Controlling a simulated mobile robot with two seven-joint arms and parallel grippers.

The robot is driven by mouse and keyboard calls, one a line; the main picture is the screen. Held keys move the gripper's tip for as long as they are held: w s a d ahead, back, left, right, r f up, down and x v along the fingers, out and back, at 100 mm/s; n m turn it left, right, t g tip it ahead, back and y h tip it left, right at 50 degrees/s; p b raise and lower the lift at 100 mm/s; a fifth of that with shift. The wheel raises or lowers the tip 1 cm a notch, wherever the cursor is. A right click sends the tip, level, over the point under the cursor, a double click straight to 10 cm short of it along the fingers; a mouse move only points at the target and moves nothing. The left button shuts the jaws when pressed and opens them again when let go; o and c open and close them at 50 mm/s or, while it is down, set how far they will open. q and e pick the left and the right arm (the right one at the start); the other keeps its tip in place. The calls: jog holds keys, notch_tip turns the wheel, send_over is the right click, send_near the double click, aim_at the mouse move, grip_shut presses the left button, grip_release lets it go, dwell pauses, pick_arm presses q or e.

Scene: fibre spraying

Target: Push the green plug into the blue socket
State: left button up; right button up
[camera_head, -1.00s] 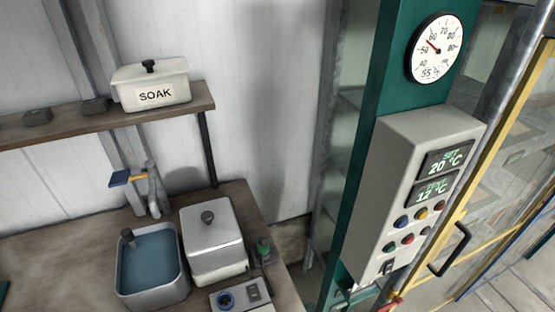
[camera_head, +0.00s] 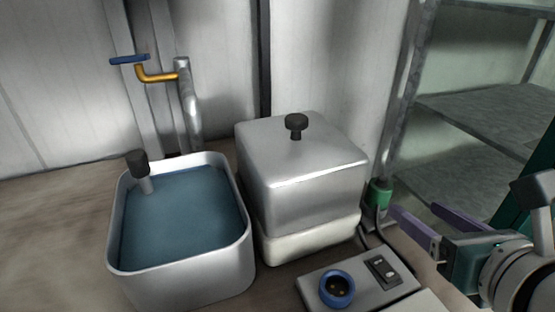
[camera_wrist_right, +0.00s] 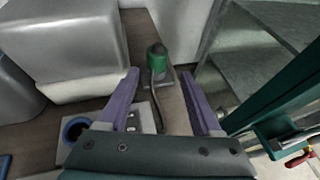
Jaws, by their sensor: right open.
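The green plug (camera_head: 379,194) stands upright at the right edge of the counter, beside the metal box, with a dark cable running from its base. It also shows in the right wrist view (camera_wrist_right: 157,58), ahead of my fingers. The blue socket (camera_head: 337,287) is a round blue ring on a grey panel at the front, and it shows in the right wrist view (camera_wrist_right: 76,129) left of my fingers. My right gripper (camera_head: 412,222) is open and empty, just right of the plug, apart from it in the wrist view. My left gripper is not in view.
A metal box with a black knob (camera_head: 302,170) stands close left of the plug. A basin of blue water (camera_head: 183,282) is further left, below a tap (camera_head: 188,100). The panel carries a dark switch (camera_head: 383,271). Grey shelves (camera_head: 480,115) are at the right.

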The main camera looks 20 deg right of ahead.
aim_at(386, 193)
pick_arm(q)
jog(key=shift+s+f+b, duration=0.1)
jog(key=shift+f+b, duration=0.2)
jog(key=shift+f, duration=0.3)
pick_arm(e)
jog(key=shift+n, duration=0.3)
jog(key=x, duration=0.4)
jog(key=shift+w+f, duration=0.2)
pick_arm(q)
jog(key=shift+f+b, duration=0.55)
jog(key=shift+b, duration=0.05)
pick_arm(e)
jog(key=x, duration=0.5)
jog(key=shift+w+a+f, duration=0.1)
jog(key=shift+w+a, duration=0.05)
jog(key=shift+w, duration=0.2)
jog(key=shift+c, duration=0.4)
grip_shut()
